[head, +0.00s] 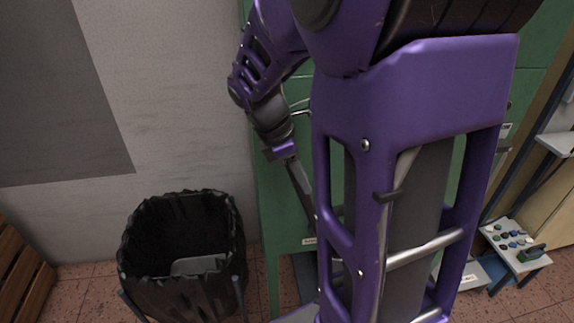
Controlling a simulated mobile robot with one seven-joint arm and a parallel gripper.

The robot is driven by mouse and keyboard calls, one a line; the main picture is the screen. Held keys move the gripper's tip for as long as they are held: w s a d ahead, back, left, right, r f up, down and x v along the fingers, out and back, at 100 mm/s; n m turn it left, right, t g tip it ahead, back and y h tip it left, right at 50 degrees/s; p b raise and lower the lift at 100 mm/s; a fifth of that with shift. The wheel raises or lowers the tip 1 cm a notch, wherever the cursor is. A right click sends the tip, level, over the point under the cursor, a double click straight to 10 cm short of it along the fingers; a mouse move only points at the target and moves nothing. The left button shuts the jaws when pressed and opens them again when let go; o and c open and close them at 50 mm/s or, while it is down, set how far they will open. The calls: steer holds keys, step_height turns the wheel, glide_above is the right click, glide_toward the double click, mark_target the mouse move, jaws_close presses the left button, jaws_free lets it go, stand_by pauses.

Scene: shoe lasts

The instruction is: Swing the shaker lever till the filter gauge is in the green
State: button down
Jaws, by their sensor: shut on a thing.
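My gripper (283,151) shows left of my large purple arm links, in front of a green cabinet (275,220). It is shut on a slim grey bar, which looks like the shaker lever (300,186). The bar slants down to the right from the jaws, and its lower end passes behind my arm. The jaw tips are small and partly hidden, so the exact grip is hard to see. The filter gauge is not visible in this view. My arm covers much of the cabinet front.
A black bin lined with a bag (180,284) stands left of the cabinet. A small white stand (515,247) with several coloured pieces is at the right. A wooden slatted thing (18,275) is at the far left. Some tiled floor shows between them.

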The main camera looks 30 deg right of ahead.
steer(key=shift+s+d+r+p, duration=0.1)
steer(key=shift+d+r+p, duration=0.15)
steer(key=shift+p, duration=0.1)
steer(key=shift+s+d+r+t+y+p, duration=0.15)
steer(key=shift+s+d+y+p, duration=0.25)
steer(key=shift+d+p, duration=0.45)
steer(key=shift+s+d+t+y+p, duration=0.15)
steer(key=shift+d+y+p, duration=0.4)
steer(key=shift+d, duration=0.5)
steer(key=shift+s+d+r+t+y+p, duration=0.1)
steer(key=shift+s+d+y+p, duration=0.25)
steer(key=shift+d+p, duration=0.55)
steer(key=c, duration=0.7)
jaws_free()
steer(key=shift+w, duration=0.1)
